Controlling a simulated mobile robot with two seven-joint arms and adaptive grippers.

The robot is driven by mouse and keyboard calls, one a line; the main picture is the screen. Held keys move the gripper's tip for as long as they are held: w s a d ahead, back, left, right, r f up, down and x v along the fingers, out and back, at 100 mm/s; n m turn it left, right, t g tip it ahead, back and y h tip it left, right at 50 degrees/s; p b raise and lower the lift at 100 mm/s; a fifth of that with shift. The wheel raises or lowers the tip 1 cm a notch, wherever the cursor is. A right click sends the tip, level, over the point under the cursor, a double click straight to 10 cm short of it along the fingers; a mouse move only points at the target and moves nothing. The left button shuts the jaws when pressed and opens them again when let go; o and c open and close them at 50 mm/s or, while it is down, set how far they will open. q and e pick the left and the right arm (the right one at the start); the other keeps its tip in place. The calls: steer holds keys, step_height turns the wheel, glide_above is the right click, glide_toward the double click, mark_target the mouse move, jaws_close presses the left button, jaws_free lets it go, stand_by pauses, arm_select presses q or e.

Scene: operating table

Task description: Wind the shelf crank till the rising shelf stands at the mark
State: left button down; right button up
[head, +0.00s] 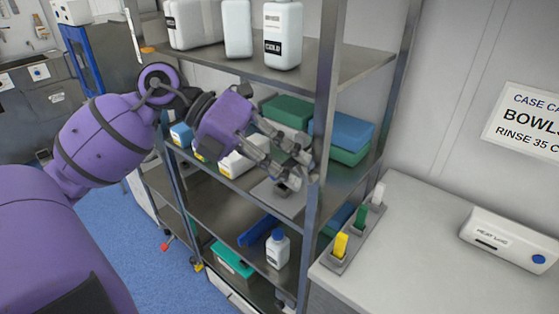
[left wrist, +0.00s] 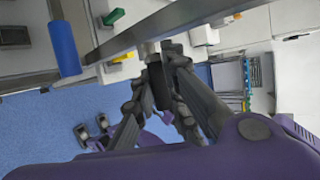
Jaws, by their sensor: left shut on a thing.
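My left gripper (head: 288,180) is at the front right post of the metal shelf rack (head: 325,100), level with the middle shelf. It is shut on a small dark piece, which looks like the crank handle (left wrist: 158,75); the fingers hide most of it. In the left wrist view, the gripper (left wrist: 160,65) closes around this piece beside the grey post. The middle shelf (head: 285,205) carries boxes and packs. I cannot tell which shelf is the rising one, and I cannot make out the mark. My right gripper is not in view.
White containers (head: 283,35) stand on the top shelf. Green and blue packs (head: 342,133) lie behind my gripper. A blue-capped bottle (head: 277,250) stands lower down. The counter (head: 415,255) at right holds yellow, green and white upright pieces (head: 361,216) close to the post.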

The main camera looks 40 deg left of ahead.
mark_target(302, 171)
arm_select(q)
steer(key=shift+d+r+m+y+p, duration=0.35)
steer(key=shift+r+y, duration=0.15)
steer(key=shift+y, duration=0.4)
steer(key=y+b, duration=0.1)
steer(key=d+y+b, duration=0.1)
steer(key=y, duration=0.1)
steer(key=d+m+y+b, duration=0.1)
steer(key=y+b, duration=0.1)
steer(key=shift+f, duration=0.15)
steer(key=shift+y+b, duration=0.4)
steer(key=shift+b, duration=0.15)
steer(key=shift+s+d, duration=0.1)
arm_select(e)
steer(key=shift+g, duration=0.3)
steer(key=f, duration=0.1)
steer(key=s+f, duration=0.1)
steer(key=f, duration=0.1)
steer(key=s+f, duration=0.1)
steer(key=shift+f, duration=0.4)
arm_select(q)
steer(key=c, duration=1.7)
jaws_free()
steer(key=shift+d, duration=0.1)
steer(key=shift+c, duration=0.2)
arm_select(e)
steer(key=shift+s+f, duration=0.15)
